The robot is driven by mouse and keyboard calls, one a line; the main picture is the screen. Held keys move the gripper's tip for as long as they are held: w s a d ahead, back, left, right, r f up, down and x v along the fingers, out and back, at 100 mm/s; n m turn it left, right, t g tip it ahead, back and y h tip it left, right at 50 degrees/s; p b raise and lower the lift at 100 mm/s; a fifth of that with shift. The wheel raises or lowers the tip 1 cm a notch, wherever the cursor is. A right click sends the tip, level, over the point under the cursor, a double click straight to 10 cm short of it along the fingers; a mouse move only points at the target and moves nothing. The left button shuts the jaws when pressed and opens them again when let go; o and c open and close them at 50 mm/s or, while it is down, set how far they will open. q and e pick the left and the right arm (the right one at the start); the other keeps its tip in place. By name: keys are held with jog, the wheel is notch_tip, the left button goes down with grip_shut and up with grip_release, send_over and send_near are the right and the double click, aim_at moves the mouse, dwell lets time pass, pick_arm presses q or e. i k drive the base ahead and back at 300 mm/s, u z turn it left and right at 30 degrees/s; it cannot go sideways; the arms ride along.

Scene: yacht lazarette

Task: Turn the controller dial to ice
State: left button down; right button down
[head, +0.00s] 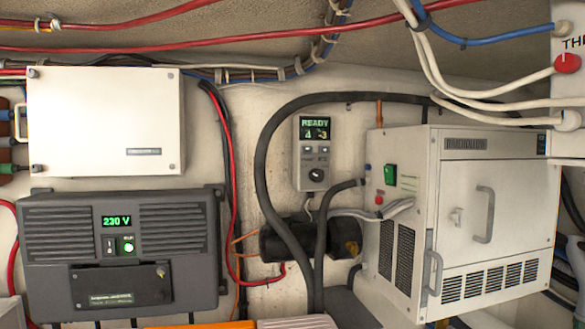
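The controller (308,156) is a small light-grey panel fixed upright on the back wall, right of the picture's middle. Its screen (314,128) is lit green and reads READY, with small figures below that I cannot read surely. Two small buttons (315,149) sit under the screen. The dial (316,174) is a round dark knob low on the panel; its small labels and pointer are too small to read. Nothing covers the dial. Neither of my grippers shows in the head view.
A white machine with a door (470,215) stands at the right. A thick black hose (262,165) arches around the controller, left and above. A dark cylinder (285,243) lies below it. A dark inverter (120,250) reading 230 V and a white box (105,115) are at the left.

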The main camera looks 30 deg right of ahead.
aim_at(316, 174)
jog(key=k, duration=0.45)
jog(key=z, duration=0.65)
jog(key=i, duration=0.35)
jog(key=z, duration=0.45)
